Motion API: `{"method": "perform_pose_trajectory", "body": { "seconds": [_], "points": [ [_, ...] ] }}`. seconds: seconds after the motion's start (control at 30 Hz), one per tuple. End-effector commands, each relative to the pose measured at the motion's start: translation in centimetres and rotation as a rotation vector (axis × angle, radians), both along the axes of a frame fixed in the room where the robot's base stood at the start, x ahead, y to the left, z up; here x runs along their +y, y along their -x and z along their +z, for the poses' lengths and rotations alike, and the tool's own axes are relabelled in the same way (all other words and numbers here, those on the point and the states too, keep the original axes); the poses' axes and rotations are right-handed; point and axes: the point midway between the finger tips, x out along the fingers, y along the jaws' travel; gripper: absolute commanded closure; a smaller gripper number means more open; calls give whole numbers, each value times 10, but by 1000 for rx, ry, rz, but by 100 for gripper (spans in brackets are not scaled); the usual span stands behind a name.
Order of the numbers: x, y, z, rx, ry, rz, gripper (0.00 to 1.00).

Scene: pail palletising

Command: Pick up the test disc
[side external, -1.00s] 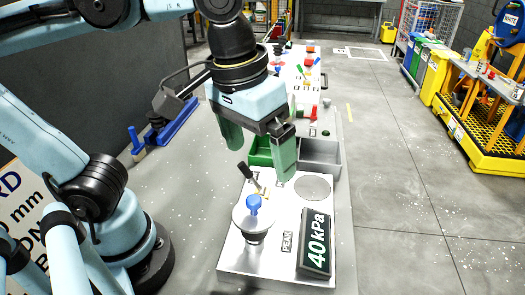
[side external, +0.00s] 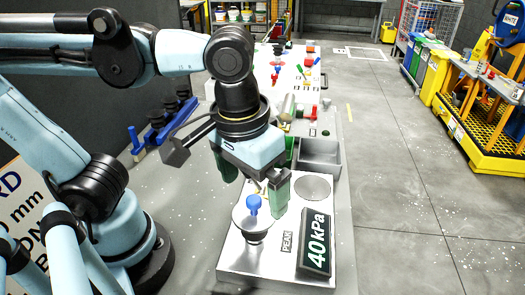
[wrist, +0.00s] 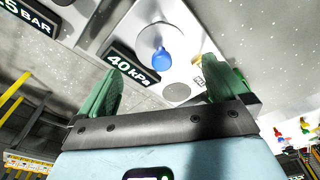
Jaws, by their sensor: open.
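The test disc (side external: 242,222) is a pale round plate with a blue knob (side external: 253,205) upright on top. It sits on a dark round cup on the pale metal test plate (side external: 270,268). My gripper (side external: 253,180) has two green fingers, open and empty, above and just behind the knob; one finger comes close to it in the picture, but I cannot tell that they touch. In the wrist view the blue knob (wrist: 162,57) and disc (wrist: 152,38) lie beyond the fingertips of my gripper (wrist: 168,78), between their lines.
A black display reading 40 kPa (side external: 316,243) stands to the right of the disc. A round grey spot (side external: 313,187) on the plate is empty. Behind it is a grey bin (side external: 320,155). Blue-based items (side external: 160,130) stand at the left.

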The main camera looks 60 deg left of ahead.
Motion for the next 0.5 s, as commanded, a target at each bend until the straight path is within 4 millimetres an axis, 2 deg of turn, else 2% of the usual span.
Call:
{"method": "perform_pose_trajectory", "body": {
  "seconds": [0.23,0.5],
  "points": [
    [3,-3,-31,0,1,0,0],
    [3,-5,-43,0,1,0,0]
  ]
}}
